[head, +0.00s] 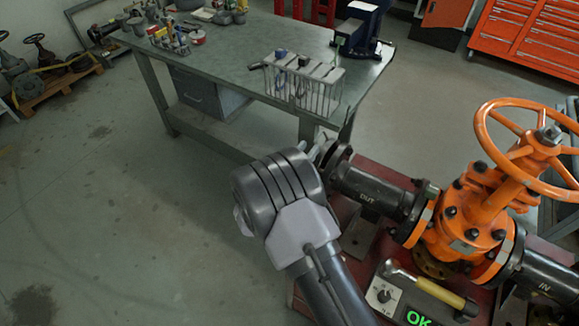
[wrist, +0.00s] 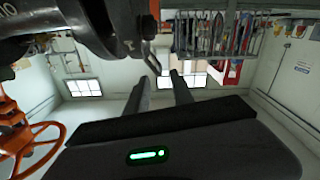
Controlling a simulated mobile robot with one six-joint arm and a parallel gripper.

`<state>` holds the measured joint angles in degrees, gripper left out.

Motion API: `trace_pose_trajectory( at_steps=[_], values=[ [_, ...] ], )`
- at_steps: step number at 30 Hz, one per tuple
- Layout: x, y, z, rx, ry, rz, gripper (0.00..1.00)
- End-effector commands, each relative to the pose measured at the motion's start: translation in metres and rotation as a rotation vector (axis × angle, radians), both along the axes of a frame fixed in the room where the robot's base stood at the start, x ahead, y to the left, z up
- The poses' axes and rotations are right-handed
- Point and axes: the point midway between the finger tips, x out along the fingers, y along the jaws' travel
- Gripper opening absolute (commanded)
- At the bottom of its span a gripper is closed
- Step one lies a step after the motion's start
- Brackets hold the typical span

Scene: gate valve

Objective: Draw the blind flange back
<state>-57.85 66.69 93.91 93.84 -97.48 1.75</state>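The orange gate valve (head: 470,215) has a black pipe marked OUT (head: 370,190), ending in dark round flanges (head: 338,158). The blind flange is at that end, partly hidden by my gripper (head: 322,148). In the wrist view the dark flange (wrist: 140,18) fills the upper left, with a thin bent handle (wrist: 151,58) on its face. My gripper (wrist: 161,78) is open there, its two fingers apart. The handle's end lies close to the left fingertip; I cannot tell whether they touch. Nothing shows clamped between the fingers.
A green workbench (head: 240,50) with a wire rack (head: 302,80) of tools stands behind the pipe end. A tester showing OK (head: 420,305) with a yellow-handled tool (head: 440,290) lies below the valve. The handwheel (head: 530,150) rises at right.

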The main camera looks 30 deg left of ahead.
Motion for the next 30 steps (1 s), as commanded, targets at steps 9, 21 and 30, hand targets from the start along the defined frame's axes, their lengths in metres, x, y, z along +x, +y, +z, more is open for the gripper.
trace_pose_trajectory(
  at_steps=[9,21,30],
  values=[
    [-0.086,0.009,0.002,0.0,0.0,0.004,0.29],
    [-0.107,0.01,0.0,0.002,0.0,0.001,0.29],
    [-0.091,0.006,0.013,0.067,0.033,-0.009,0.29]
  ],
)
